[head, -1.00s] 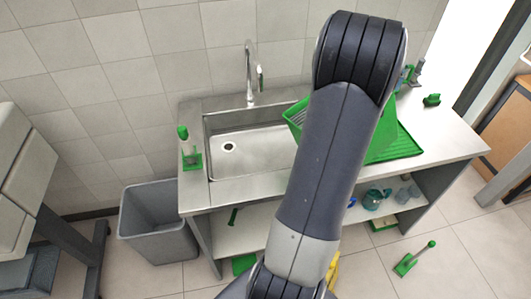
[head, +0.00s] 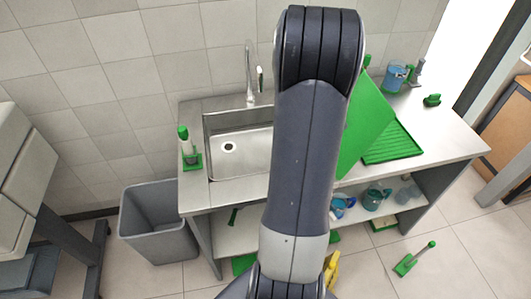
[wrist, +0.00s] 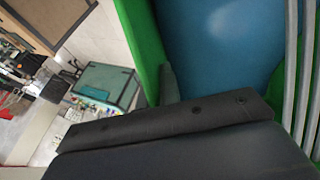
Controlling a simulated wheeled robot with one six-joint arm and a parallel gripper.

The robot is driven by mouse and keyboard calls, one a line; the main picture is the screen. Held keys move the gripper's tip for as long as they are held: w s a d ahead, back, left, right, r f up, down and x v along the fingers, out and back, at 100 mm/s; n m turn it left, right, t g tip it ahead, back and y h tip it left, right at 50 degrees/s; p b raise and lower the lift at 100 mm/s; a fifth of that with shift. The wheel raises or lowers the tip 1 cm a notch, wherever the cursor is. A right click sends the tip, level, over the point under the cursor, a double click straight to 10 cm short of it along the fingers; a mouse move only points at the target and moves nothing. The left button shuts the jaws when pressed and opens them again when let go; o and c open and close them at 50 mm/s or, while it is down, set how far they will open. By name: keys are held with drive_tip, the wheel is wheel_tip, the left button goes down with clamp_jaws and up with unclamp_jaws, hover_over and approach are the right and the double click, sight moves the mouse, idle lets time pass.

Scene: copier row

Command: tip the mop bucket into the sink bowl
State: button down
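The mop bucket (head: 368,125) is green and shows in the head view to the right of my arm, tilted above the right part of the counter. My arm hides the rest of it. In the wrist view the bucket (wrist: 148,45) fills the upper right, with a blue surface inside and grey bars at the right. My gripper (wrist: 168,90) is at its wall and appears shut on it; the grip itself is partly hidden. The steel sink bowl (head: 238,160) is left of my arm, its right end covered by the arm.
The tap (head: 250,75) stands behind the bowl. A green-capped bottle (head: 187,145) stands left of it. A green ribbed mat (head: 395,145) and a blue container (head: 396,77) are on the right counter. A grey bin (head: 155,220) stands on the floor at left.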

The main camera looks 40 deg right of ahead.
drive_tip(key=shift+w+a+f+m+g+h+b, duration=0.15)
drive_tip(key=shift+w+a+g+h+b, duration=0.6)
drive_tip(key=shift+w+a, duration=0.65)
drive_tip(key=shift+w+a+f+m+g+h+b, duration=0.1)
drive_tip(key=shift+w+a+g+h+b, duration=0.7)
drive_tip(key=shift+w, duration=0.9)
drive_tip(key=shift+w+a+f+m+g+h+b, duration=0.15)
drive_tip(key=shift+w+a+g+h+b, duration=0.3)
drive_tip(key=shift+w+a+g+b, duration=0.9)
drive_tip(key=shift+w+a+p, duration=0.3)
drive_tip(key=shift+a+p, duration=0.05)
drive_tip(key=shift+p, duration=0.05)
drive_tip(key=shift+w+a+r+h, duration=0.2)
drive_tip(key=shift+w+a+h, duration=0.1)
drive_tip(key=shift+w+a, duration=0.35)
